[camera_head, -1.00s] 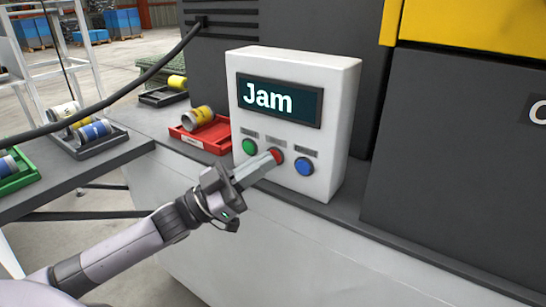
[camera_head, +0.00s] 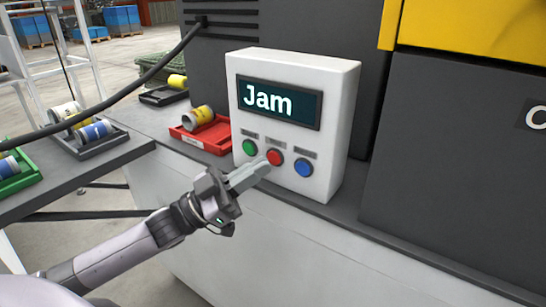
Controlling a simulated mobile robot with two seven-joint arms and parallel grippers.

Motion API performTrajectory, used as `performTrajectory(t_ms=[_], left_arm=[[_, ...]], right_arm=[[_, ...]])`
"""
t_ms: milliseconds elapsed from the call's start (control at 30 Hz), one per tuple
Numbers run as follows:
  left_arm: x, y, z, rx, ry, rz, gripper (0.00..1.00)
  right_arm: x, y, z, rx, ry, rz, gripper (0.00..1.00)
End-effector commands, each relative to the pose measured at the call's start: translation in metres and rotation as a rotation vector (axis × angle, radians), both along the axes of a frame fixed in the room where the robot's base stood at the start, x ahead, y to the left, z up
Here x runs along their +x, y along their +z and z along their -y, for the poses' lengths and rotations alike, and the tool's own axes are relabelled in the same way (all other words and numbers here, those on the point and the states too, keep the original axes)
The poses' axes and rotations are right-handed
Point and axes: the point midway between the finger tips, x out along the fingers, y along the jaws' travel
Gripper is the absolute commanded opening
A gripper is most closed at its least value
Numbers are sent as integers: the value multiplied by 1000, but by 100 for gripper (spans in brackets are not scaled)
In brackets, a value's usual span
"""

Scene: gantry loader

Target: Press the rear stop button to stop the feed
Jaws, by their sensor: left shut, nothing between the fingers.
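A white control box (camera_head: 341,120) stands on the grey ledge. Its dark screen (camera_head: 279,101) reads "Jam". Below the screen are three buttons in a row: a green button (camera_head: 250,147), a red button (camera_head: 275,157) and a blue button (camera_head: 304,168). The labels above them are too small to read. My left gripper (camera_head: 264,167) is shut and empty. My right gripper does not show.
A red tray (camera_head: 196,143) holding a yellow-labelled can (camera_head: 198,117) sits left of the box. Grey and green trays with cans are farther left. A black cable (camera_head: 130,92) crosses at upper left. A dark machine housing (camera_head: 450,160) stands to the right.

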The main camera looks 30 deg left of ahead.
Motion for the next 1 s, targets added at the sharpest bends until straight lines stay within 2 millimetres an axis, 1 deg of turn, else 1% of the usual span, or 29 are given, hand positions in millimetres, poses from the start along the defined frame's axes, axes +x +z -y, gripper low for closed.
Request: performTrajectory(t_ms=[67, 167, 500, 600, 700, 1000], left_arm=[[-1, 0, 0, 0, 0, 0, 0], [-8, 1, -1, -1, 0, -3, 0], [-41, 2, -3, -1, 0, -3, 0], [-47, 1, -4, -1, 1, -2, 0], [-50, 0, -4, 0, 1, 0, 0], [-50, 0, -4, 1, 0, 1, 0]], right_arm=[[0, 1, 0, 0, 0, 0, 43], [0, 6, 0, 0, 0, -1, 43], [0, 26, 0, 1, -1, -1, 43], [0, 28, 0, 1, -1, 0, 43], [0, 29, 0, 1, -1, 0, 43], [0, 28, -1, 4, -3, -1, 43]])
